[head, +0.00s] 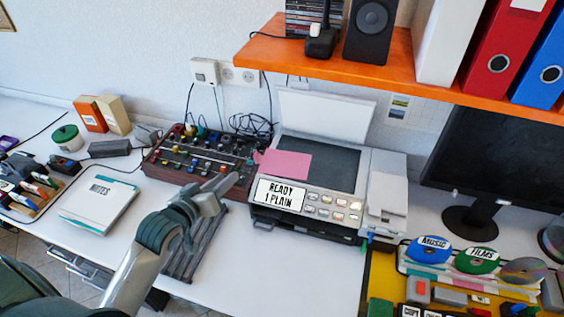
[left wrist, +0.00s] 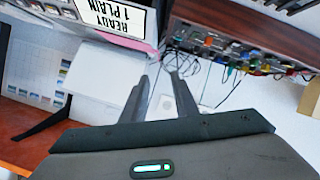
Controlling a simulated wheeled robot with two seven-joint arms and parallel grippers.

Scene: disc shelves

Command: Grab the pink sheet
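The pink sheet (head: 286,165) lies on the glass of the open printer-scanner (head: 348,206), above its "READY 1 PLAIN" display (head: 280,194). Its left end reaches past the scanner's left edge. In the left wrist view only a thin pink strip of the sheet (left wrist: 130,43) shows, by the display. My left gripper (head: 235,178) is just left of the scanner, below and left of the sheet in the head view. In its wrist view the gripper (left wrist: 160,77) has its fingertips apart with nothing between them. My right gripper is not in view.
A mixer board (head: 202,155) with knobs stands behind my left gripper. The raised scanner lid (head: 325,117) and an orange shelf (head: 330,53) are behind and above. Discs (head: 429,249) and a yellow tray (head: 378,285) lie to the right. White desk is clear in front.

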